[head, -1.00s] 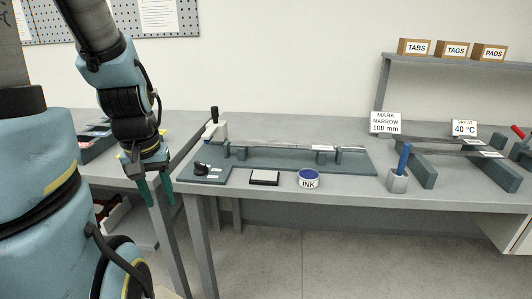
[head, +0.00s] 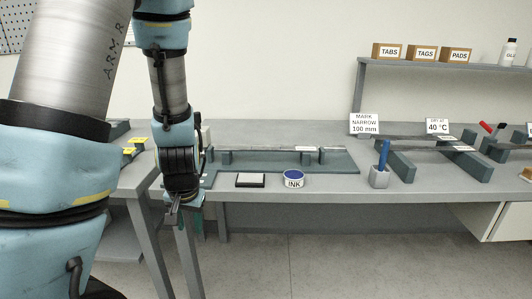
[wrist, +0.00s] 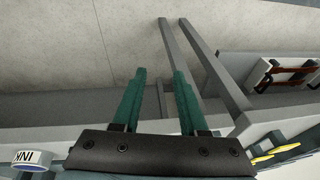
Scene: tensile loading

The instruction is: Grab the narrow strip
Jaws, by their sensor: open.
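A thin grey narrow strip (head: 260,148) lies across the raised supports of a dark green fixture (head: 335,166) on the bench. A white label is near its right end. A sign reading "MARK NARROW 100 mm" (head: 364,124) stands behind and to the right. My gripper (wrist: 159,72) is open and empty, with two teal fingers apart in the wrist view. In the head view it hangs at the bench's front left edge, left of and in front of the strip. The strip is not seen in the wrist view.
An ink pad (head: 250,180), an ink tin (head: 293,179) and a holder with a blue tool (head: 380,176) stand along the front. More strips lie on a rack (head: 400,165) at right. A shelf with boxes (head: 425,54) is behind. Bench legs (wrist: 205,65) show below my gripper.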

